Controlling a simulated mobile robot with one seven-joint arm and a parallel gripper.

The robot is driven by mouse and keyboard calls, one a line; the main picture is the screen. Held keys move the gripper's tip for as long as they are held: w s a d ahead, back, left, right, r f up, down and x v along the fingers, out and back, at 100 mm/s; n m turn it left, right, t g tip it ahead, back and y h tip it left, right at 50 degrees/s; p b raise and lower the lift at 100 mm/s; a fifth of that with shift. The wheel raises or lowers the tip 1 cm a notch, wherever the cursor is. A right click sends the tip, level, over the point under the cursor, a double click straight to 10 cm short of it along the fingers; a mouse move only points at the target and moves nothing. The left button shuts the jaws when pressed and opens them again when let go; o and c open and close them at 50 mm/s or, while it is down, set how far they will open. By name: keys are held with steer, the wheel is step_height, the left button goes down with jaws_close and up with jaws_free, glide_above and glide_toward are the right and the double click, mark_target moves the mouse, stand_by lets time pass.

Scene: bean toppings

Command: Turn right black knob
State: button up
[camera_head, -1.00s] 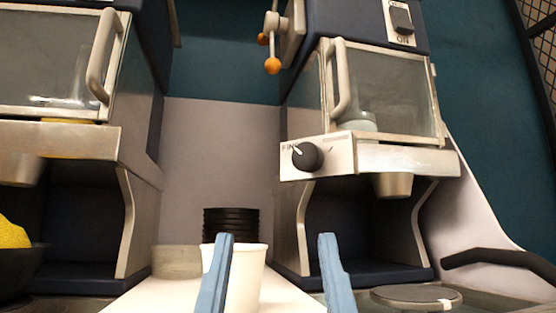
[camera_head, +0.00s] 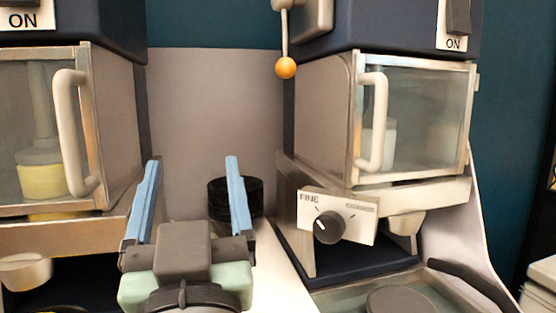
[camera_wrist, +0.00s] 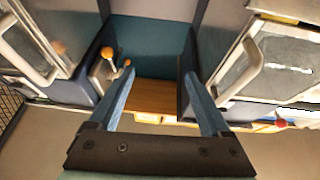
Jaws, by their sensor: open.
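The right black knob (camera_head: 328,227) is a round black dial with a white pointer line. It sits on a pale plate marked FINE, on the front of the right machine (camera_head: 322,120). My gripper (camera_head: 192,180) is open and empty, with two blue fingers pointing up and away. It is left of the knob and apart from it, in front of the gap between the two machines. In the wrist view my gripper (camera_wrist: 166,85) is also open with nothing between the fingers. I cannot make out the knob in the wrist view.
The left machine (camera_head: 110,110) has a glass door with a pale handle (camera_head: 72,135). A lever with an orange ball (camera_head: 285,67) hangs above the knob to its left. A black stack (camera_head: 245,197) stands behind my right finger. A dark handle (camera_head: 475,285) lies at lower right.

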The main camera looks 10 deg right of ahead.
steer(key=w+r+g+h+p, duration=0.1)
steer(key=w+r+g+p, duration=0.5)
steer(key=p, duration=1)
steer(key=n+g+h+p, duration=0.4)
steer(key=n+h+p, duration=0.9)
steer(key=n, duration=1.2)
glide_toward(326, 229)
steer(key=shift+y, duration=0.5)
steer(key=p+x, duration=0.1)
steer(key=x, duration=0.2)
steer(key=p+x, duration=0.2)
steer(key=x, duration=0.1)
steer(key=p+x, duration=0.1)
steer(key=x, duration=0.2)
steer(key=shift+w+d+r, duration=0.15)
steer(key=shift+d+r, duration=0.2)
steer(key=shift+d, duration=0.05)
